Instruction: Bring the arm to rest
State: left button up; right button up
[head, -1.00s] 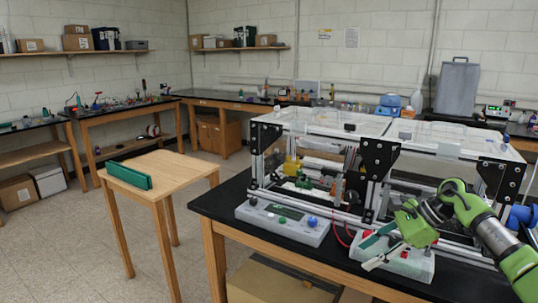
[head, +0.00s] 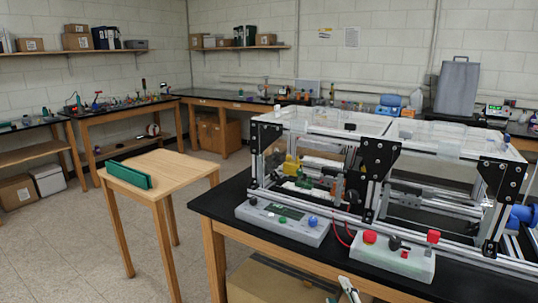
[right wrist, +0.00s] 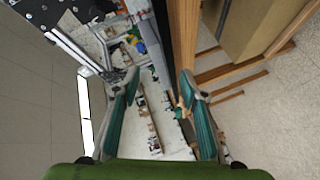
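My right gripper (head: 347,291) shows only as a small pale fingertip piece at the bottom edge of the head view, in front of the black bench. In the right wrist view my right gripper (right wrist: 162,108) has its two teal-padded fingers wide apart with nothing between them. The rest of my right arm is out of the head view. My left gripper is in neither view.
The black bench (head: 232,206) carries the extrusion frame (head: 378,158), a grey control box (head: 283,223) and a button box (head: 393,258). A wooden table (head: 180,172) with a green block (head: 130,175) stands at left. Floor between is clear.

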jog(key=s+d+f+m+g+h, duration=0.1)
jog(key=s+d+f+m+g, duration=0.2)
jog(key=s+f, duration=0.4)
jog(key=s+d+f+m+g+h, duration=0.1)
jog(key=s+f+m+g, duration=0.3)
jog(key=s, duration=0.4)
jog(key=s+f+m+g+y, duration=0.1)
jog(key=s+f+m+g, duration=0.15)
jog(key=s, duration=0.65)
jog(key=s+f+m+g, duration=0.2)
jog(key=s+g, duration=0.1)
jog(key=s, duration=0.6)
notch_tip(320, 180, down, 27)
jog(key=s+g, duration=0.1)
jog(key=s, duration=0.1)
jog(key=s+d+f+g, duration=0.1)
jog(key=s+d+f, duration=0.1)
jog(key=s+f, duration=1.3)
jog(key=shift+s, duration=0.85)
